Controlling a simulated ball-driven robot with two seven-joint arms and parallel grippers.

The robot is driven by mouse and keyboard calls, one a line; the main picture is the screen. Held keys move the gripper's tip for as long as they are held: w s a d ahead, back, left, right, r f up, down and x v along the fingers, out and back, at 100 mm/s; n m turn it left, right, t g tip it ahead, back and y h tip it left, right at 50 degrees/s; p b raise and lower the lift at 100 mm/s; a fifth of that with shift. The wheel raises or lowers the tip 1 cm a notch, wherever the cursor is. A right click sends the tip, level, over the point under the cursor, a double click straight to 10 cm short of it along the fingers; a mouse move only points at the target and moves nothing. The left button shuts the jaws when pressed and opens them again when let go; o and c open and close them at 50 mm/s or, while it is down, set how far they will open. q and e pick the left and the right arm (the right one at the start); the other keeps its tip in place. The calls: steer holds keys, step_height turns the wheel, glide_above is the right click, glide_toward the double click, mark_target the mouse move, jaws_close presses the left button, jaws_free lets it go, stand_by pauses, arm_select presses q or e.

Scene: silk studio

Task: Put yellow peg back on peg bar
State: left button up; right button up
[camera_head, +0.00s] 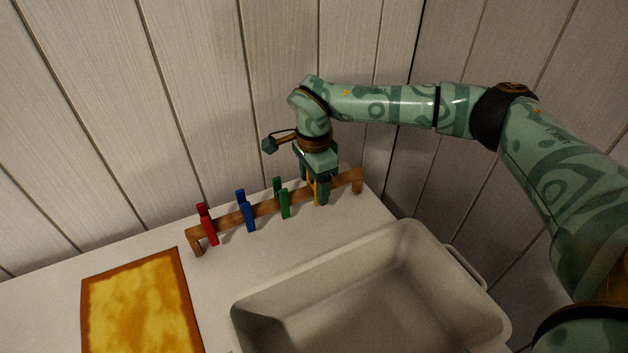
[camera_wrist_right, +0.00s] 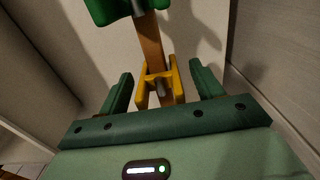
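The wooden peg bar (camera_head: 232,218) stands on the pale table in the head view, with red (camera_head: 207,224), blue (camera_head: 246,211) and green (camera_head: 282,198) pegs on it. My right gripper (camera_head: 320,200) points down over the bar, right of the green peg. The yellow peg (camera_wrist_right: 158,84) is between its fingers (camera_wrist_right: 163,88) in the wrist view, with gaps on both sides. The fingers are open. The peg appears to straddle the bar (camera_wrist_right: 151,45). In the head view the yellow peg (camera_head: 316,190) is partly hidden by the gripper. My left gripper is out of view.
A grey tub (camera_head: 262,290) stands in front of the bar at the lower right. A yellow cloth in a brown border (camera_head: 140,305) lies at the lower left. A pale plank wall (camera_head: 200,90) rises close behind the bar. The table between bar and tub is clear.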

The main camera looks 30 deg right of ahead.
steer(key=shift+r, duration=0.1)
arm_select(q)
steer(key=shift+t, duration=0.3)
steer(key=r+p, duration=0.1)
steer(key=p, duration=0.1)
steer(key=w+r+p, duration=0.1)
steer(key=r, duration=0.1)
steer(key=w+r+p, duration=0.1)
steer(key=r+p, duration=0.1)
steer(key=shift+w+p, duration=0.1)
steer(key=shift+p, duration=0.2)
arm_select(e)
step_height(320, 180, up, 16)
